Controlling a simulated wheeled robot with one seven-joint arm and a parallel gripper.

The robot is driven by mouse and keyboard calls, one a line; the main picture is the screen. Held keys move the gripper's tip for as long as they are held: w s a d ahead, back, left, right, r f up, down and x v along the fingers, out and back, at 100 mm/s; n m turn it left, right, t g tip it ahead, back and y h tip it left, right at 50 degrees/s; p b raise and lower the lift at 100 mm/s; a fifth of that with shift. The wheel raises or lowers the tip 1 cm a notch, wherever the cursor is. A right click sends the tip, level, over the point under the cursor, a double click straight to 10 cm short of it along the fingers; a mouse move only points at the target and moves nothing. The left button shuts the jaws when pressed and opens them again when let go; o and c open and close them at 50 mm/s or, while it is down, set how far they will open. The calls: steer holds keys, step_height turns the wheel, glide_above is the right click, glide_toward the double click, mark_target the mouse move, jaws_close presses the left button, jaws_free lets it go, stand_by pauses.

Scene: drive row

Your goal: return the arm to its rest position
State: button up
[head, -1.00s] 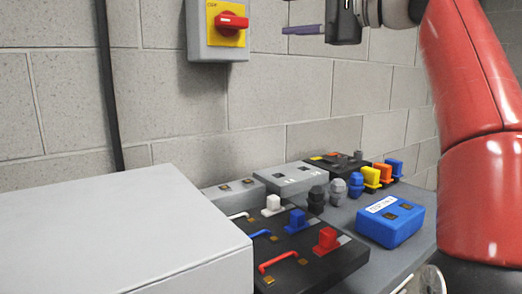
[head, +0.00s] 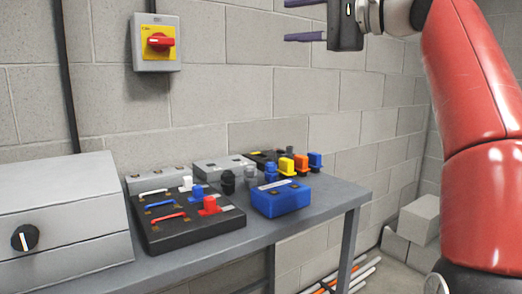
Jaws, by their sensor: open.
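My gripper (head: 304,20) is at the top of the head view, to the right of the switch box and above the bench. Its two purple fingers point left and stand apart, with nothing between them. My red arm fills the right side of the view. The gripper is well clear of everything on the bench and touches nothing that I can see.
A grey bench (head: 322,207) stands along the block wall. On it are a grey cabinet with a black knob (head: 25,238), a black panel with coloured handles (head: 187,238), a blue box (head: 281,198) and several small coloured parts. A switch box with a red knob (head: 161,41) hangs above. Grey blocks (head: 418,222) stand at right.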

steer(key=s+d+f+h, duration=0.15)
steer(key=f+h, duration=0.25)
steer(key=f, duration=0.7)
steer(key=s+f+h, duration=0.3)
steer(key=f+h, duration=0.1)
steer(key=f, duration=0.7)
steer(key=s+d+f+n+g+h, duration=0.1)
steer(key=s+d+f+n+h, duration=0.1)
steer(key=s+f, duration=0.4)
steer(key=s+d+f+n+g+h, duration=0.1)
steer(key=s+f, duration=0.5)
steer(key=f, duration=0.9)
steer(key=s+d+f+n+g+h, duration=0.2)
steer(key=s+f, duration=0.4)
steer(key=f, duration=0.4)
steer(key=d+n+h, duration=0.1)
steer(key=d+h, duration=0.1)
steer(key=shift+d+f+n, duration=0.25)
steer(key=shift+d+n, duration=0.05)
steer(key=shift+d, duration=0.1)
steer(key=shift+a, duration=0.1)
steer(key=shift+c, duration=0.6)
